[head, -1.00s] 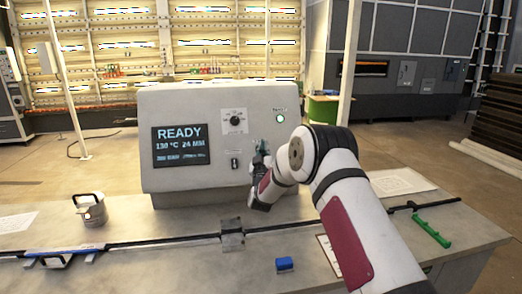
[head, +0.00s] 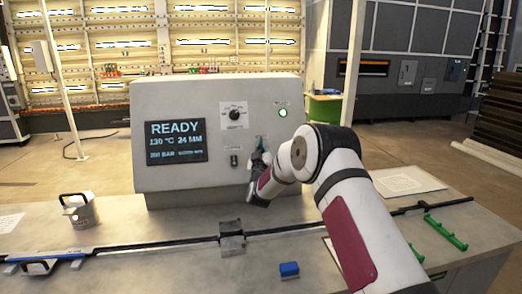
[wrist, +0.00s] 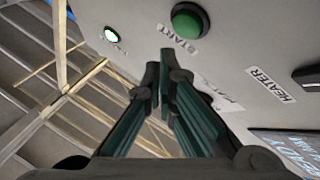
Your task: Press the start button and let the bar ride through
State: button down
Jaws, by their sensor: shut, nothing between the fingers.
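The green start button (wrist: 190,20), labelled START, is on the pale panel at the top of the wrist view. In the head view it is hidden behind my gripper (head: 262,146). In the wrist view my gripper (wrist: 166,58) is shut and empty. Its fingertips lie just below the button in the picture; I cannot tell whether they touch the panel. The control box (head: 165,105) has a screen (head: 177,142) reading READY, 130 °C, 24 MM. A long thin dark bar (head: 310,229) lies across the bench, passing at a grey block (head: 231,240).
A lit lamp (head: 282,113) and a dark knob (head: 234,114) sit on the panel. The HEATER label (wrist: 271,84) is beside a dark switch.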

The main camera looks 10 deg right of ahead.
jog(key=shift+w+f+b, duration=0.3)
jog(key=shift+w+b, duration=0.05)
jog(key=shift+w, duration=0.3)
jog(key=shift+w, duration=0.1)
dwell(0.9)
jog(key=shift+w+f+b, duration=0.2)
jog(key=shift+w+b, duration=0.1)
jog(key=shift+b, duration=0.05)
jog(key=shift+w+f+b, duration=0.25)
jog(key=shift+w+b, duration=0.2)
dwell(1.0)
dwell(0.4)
jog(key=shift+s+r+p, duration=0.25)
jog(key=shift+s+p, duration=0.1)
jog(key=shift+s, duration=0.1)
jog(key=shift+s+r+p, duration=0.2)
jog(key=shift+s+p, duration=0.15)
jog(key=shift+s, duration=0.1)
